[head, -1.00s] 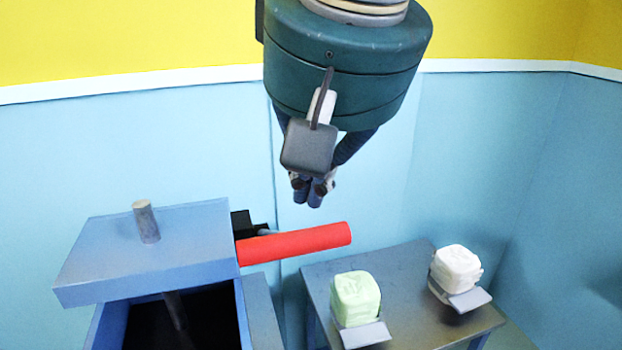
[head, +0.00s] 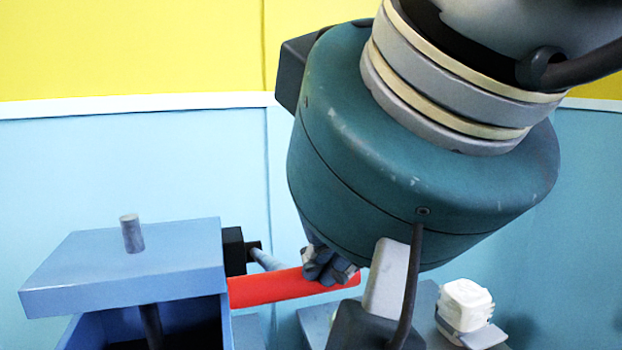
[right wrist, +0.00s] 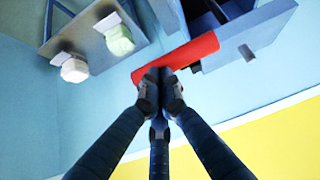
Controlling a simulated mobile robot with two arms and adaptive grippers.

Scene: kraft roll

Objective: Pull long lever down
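The long lever shows as a red bar (head: 262,288) that sticks out to the right from the side of the blue box (head: 140,262). It also shows in the right wrist view (right wrist: 200,48). My right gripper (head: 330,268) is at the lever's outer half, with its fingertips at the bar's upper edge in the head view. In the right wrist view its fingers (right wrist: 160,82) are drawn together, with the tips at the bar's near edge. Nothing shows between them. I cannot tell whether they touch the bar. My left gripper is not in view.
A white wrapped block (head: 466,303) stands on the grey table (head: 315,322) at right. A green block (right wrist: 119,40) shows only in the right wrist view. The box's raised lid bears a grey peg (head: 132,234). A black mount (head: 234,252) sits behind the lever.

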